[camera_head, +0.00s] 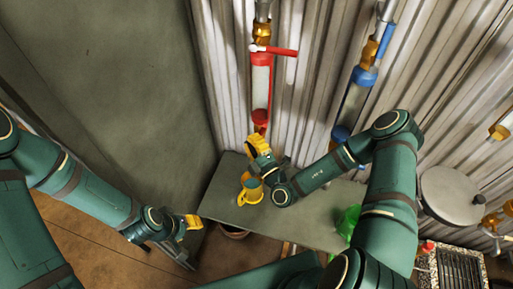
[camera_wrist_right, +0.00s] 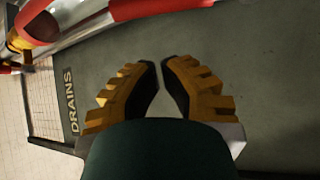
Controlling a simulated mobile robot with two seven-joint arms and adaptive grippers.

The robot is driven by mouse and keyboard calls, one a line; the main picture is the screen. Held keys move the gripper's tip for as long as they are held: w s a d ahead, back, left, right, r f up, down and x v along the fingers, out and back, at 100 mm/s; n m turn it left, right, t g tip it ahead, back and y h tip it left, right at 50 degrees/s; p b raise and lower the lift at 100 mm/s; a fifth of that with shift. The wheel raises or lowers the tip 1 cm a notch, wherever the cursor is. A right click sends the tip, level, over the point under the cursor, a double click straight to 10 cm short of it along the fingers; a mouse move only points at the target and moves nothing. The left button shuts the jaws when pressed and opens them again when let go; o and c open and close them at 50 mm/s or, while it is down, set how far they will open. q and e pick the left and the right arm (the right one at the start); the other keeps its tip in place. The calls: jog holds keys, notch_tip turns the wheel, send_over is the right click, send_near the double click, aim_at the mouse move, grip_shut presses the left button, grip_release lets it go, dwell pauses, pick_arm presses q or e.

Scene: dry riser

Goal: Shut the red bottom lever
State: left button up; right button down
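In the head view a red-banded riser pipe (camera_head: 261,88) runs down the corrugated wall. A red lever (camera_head: 283,51) sticks out to the right near its top. The lower red fitting (camera_head: 260,117) sits just above my right gripper (camera_head: 258,146); no lower lever shows clearly there. In the right wrist view my right gripper (camera_wrist_right: 160,64) has a narrow gap between its fingertips and nothing in it. Red and brass parts (camera_wrist_right: 34,24) lie at that view's upper left, apart from the fingers. My left gripper (camera_head: 193,222) is low at the left, away from the pipe; its opening is unclear.
A blue-banded riser (camera_head: 354,92) with a blue lever (camera_head: 385,41) stands right. A green object (camera_head: 348,221) lies behind my right arm. A DRAINS label (camera_wrist_right: 70,101) shows.

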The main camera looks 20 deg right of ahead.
aim_at(261, 132)
jog(key=x, duration=0.5)
jog(key=d, duration=0.1)
jog(key=s+d+f, duration=0.1)
jog(key=d, duration=0.1)
jog(key=shift+s+d+f+b, duration=0.1)
jog(key=shift+d+b, duration=0.05)
jog(key=shift+b, duration=0.15)
jog(key=shift+d, duration=0.15)
